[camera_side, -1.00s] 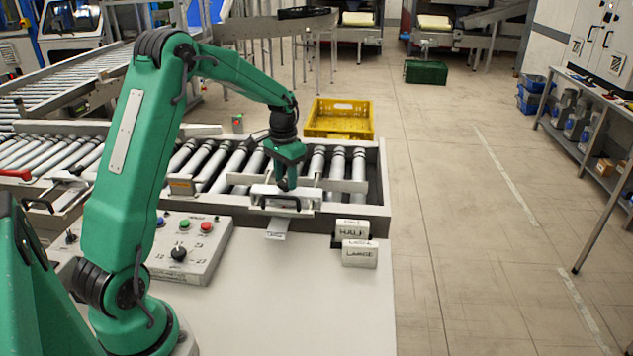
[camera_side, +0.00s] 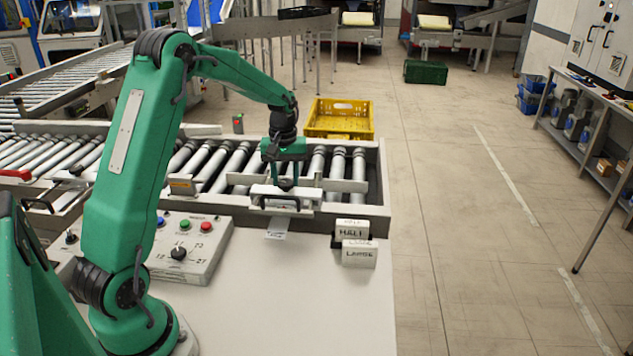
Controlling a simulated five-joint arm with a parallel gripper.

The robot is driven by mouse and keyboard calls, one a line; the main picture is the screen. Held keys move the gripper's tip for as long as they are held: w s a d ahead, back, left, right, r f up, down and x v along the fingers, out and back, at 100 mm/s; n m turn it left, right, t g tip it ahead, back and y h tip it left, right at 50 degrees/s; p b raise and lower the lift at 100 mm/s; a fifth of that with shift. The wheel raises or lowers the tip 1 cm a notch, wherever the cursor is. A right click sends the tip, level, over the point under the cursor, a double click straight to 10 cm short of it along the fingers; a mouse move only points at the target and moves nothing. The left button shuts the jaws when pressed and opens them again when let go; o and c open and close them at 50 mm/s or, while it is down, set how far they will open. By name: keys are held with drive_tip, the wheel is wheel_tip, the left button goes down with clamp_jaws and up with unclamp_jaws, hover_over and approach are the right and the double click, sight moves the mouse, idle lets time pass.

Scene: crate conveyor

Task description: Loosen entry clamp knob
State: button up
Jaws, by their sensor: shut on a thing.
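My gripper (camera_side: 286,182) points straight down over the right part of the roller conveyor, at the near rail. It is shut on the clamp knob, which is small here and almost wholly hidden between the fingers. The gripper's wide side faces the camera, with the two fingers seen apart side by side. A similar dark knob (camera_side: 76,170) sits further left by the rail, with another black handle (camera_side: 38,205) near it.
A yellow crate (camera_side: 340,120) stands behind the conveyor (camera_side: 372,215). A control box (camera_side: 205,262) with buttons and a dial sits on the white table (camera_side: 300,310). Two labelled white blocks (camera_side: 358,256) stand at the table's right. The table's front is clear.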

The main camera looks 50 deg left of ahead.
sight(286, 182)
idle(0.3)
drive_tip(key=o, duration=1)
drive_tip(key=shift+r, duration=0.15)
drive_tip(key=shift+r, duration=3.8)
